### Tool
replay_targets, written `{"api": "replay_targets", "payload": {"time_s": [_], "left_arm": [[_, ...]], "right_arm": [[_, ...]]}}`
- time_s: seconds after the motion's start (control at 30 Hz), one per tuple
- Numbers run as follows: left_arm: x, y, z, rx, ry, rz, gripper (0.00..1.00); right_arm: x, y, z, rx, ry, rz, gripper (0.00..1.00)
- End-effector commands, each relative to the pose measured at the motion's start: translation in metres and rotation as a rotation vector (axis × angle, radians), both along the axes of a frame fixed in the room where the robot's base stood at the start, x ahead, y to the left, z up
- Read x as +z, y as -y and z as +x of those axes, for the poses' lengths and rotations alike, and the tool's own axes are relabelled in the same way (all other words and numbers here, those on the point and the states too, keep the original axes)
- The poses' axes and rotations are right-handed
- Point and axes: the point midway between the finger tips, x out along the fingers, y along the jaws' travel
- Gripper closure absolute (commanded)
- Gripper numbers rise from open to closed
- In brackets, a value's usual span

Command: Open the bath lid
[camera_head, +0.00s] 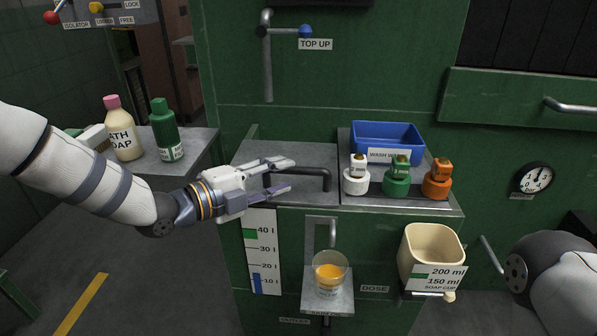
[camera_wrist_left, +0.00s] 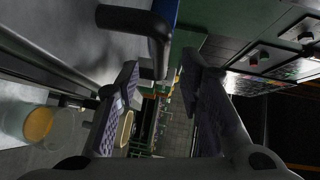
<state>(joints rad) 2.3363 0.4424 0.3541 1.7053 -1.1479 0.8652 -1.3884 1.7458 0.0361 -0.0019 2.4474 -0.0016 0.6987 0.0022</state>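The bath lid (camera_head: 252,150) is a flat grey plate on top of the green cabinet, lying flat. Its dark bar handle (camera_head: 316,171) runs across its front part. My left gripper (camera_head: 290,175) is open at the handle's left part, one finger above and one below it in the head view. In the left wrist view, the dark handle (camera_wrist_left: 135,20) bends down between the two spread fingertips (camera_wrist_left: 160,65). I cannot tell whether a finger touches it. My right gripper is out of view; only part of my right arm shows at the right edge.
Below are a cup of orange liquid (camera_head: 330,274) and a cream scoop cup (camera_head: 432,245). Soap bottles (camera_head: 124,140) stand on a left side table. A pipe (camera_head: 267,70) hangs behind.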

Motion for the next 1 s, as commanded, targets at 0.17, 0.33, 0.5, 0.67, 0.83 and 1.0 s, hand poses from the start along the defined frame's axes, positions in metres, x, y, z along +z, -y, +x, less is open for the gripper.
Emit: {"api": "replay_targets", "payload": {"time_s": [0.17, 0.33, 0.5, 0.67, 0.83, 1.0], "left_arm": [[-0.008, 0.024, 0.024, 0.0, -0.004, 0.001, 0.65], [-0.008, 0.033, 0.032, 0.001, -0.004, -0.001, 0.65], [-0.006, 0.033, 0.033, 0.001, -0.003, -0.001, 0.65], [-0.006, 0.033, 0.033, 0.001, -0.003, -0.001, 0.9], [-0.006, 0.033, 0.033, 0.001, -0.003, -0.001, 1.0], [-0.004, 0.033, 0.033, 0.001, -0.007, 0.0, 1.0]], "right_arm": [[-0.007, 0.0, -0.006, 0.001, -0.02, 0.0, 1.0], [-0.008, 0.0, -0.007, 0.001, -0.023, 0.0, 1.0], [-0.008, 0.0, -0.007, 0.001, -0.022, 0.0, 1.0], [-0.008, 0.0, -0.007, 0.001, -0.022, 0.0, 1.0], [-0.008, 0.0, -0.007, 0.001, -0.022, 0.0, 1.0], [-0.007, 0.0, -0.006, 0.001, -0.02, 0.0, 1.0]]}}
